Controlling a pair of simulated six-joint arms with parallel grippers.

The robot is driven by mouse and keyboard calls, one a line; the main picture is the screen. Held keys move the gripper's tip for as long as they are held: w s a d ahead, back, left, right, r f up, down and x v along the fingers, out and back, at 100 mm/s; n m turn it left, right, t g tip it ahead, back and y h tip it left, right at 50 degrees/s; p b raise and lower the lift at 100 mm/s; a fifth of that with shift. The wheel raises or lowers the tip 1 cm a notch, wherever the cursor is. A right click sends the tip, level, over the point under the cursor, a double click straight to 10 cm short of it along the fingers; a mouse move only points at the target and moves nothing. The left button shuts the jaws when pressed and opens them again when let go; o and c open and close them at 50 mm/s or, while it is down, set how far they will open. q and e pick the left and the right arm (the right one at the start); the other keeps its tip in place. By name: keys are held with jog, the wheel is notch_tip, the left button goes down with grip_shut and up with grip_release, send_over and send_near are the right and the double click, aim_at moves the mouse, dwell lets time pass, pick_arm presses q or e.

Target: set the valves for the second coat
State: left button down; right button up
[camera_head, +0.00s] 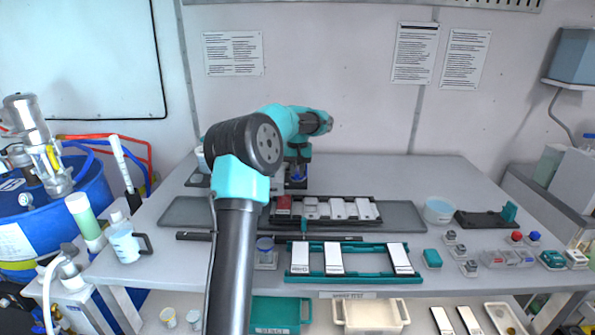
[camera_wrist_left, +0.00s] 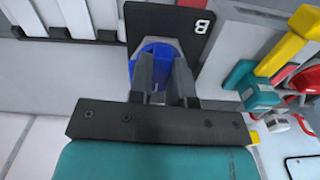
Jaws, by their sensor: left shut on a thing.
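My left gripper (camera_head: 298,163) is at the back middle of the bench, partly hidden behind my own arm in the head view. In the left wrist view its fingers (camera_wrist_left: 163,75) are shut on a round blue knob (camera_wrist_left: 150,52). The knob sits at a black plate (camera_wrist_left: 170,18) marked with a white letter B. The fingers cover much of the knob, so its setting cannot be read. To the right in the wrist view are a yellow handle (camera_wrist_left: 286,52), red parts (camera_wrist_left: 304,76) and a teal block (camera_wrist_left: 257,92). My right gripper is not in view.
A dark rack (camera_head: 370,224) of white and red pieces stands mid-bench. In front is a teal frame (camera_head: 345,276) with white panels. A clear tub (camera_head: 438,210) and small red and blue-topped parts (camera_head: 533,237) stand right. A blue drum (camera_head: 90,195) is left.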

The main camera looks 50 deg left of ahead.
pick_arm(q)
jog(key=m, duration=0.4)
jog(key=shift+a+m, duration=0.1)
jog(key=shift+m, duration=0.2)
jog(key=m, duration=0.4)
jog(key=shift+a, duration=0.1)
jog(key=m, duration=0.5)
jog(key=shift+a, duration=0.1)
jog(key=shift+m, duration=1.8)
jog(key=c, duration=1.1)
grip_release()
jog(key=shift+o, duration=0.2)
jog(key=shift+r, duration=0.1)
notch_tip(320, 180, up, 17)
